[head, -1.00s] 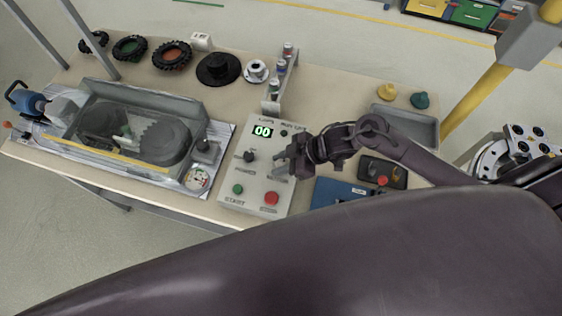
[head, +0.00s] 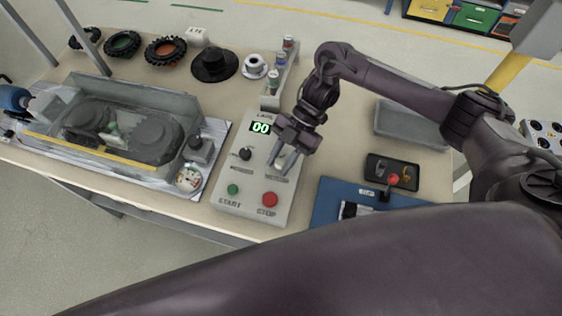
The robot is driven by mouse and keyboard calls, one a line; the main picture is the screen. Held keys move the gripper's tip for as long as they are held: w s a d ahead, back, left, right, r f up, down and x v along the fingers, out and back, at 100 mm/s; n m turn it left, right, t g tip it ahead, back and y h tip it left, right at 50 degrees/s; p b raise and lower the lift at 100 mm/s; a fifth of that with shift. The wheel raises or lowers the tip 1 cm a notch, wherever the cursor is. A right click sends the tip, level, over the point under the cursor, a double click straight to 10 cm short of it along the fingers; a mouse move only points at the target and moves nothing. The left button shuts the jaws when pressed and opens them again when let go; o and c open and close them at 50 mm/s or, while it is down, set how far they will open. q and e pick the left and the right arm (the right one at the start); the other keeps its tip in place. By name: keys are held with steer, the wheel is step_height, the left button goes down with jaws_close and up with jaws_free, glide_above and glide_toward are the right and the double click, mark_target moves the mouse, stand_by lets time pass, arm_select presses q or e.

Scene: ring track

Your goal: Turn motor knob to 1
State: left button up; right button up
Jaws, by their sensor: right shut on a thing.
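A light grey control box (head: 222,206) stands on the bench. It has a green display (head: 260,128) reading 00, a black knob (head: 246,153) on the left, a green START button (head: 233,189) and a red STOP button (head: 270,200). My right gripper (head: 283,165) points down at the right half of the box, fingers shut on the right-hand knob, which the fingers mostly hide. I cannot read the knob labels or which way this knob points. My left gripper is not in view.
A clear-covered ring track (head: 120,135) stands left of the box. A blue board (head: 330,200) and a black tray with a red-topped lever (head: 393,180) lie to the right. Tires, a black hat-shaped part (head: 214,64) and a cup (head: 255,66) line the back.

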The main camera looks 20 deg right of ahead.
steer(key=shift+w+n+g+h, duration=0.1)
steer(key=shift+n+g+h, duration=0.6)
steer(key=shift+n, duration=0.5)
steer(key=shift+n+g+h+b, duration=0.4)
steer(key=shift+n+g+h, duration=0.25)
steer(key=shift+n, duration=0.55)
steer(key=o, duration=1)
steer(key=b+v, duration=0.2)
steer(key=v, duration=0.4)
steer(key=shift+w+r, duration=0.1)
steer(key=shift+w, duration=0.05)
steer(key=shift+w+d+r, duration=0.25)
steer(key=shift+w+r, duration=0.1)
steer(key=shift+r, duration=0.2)
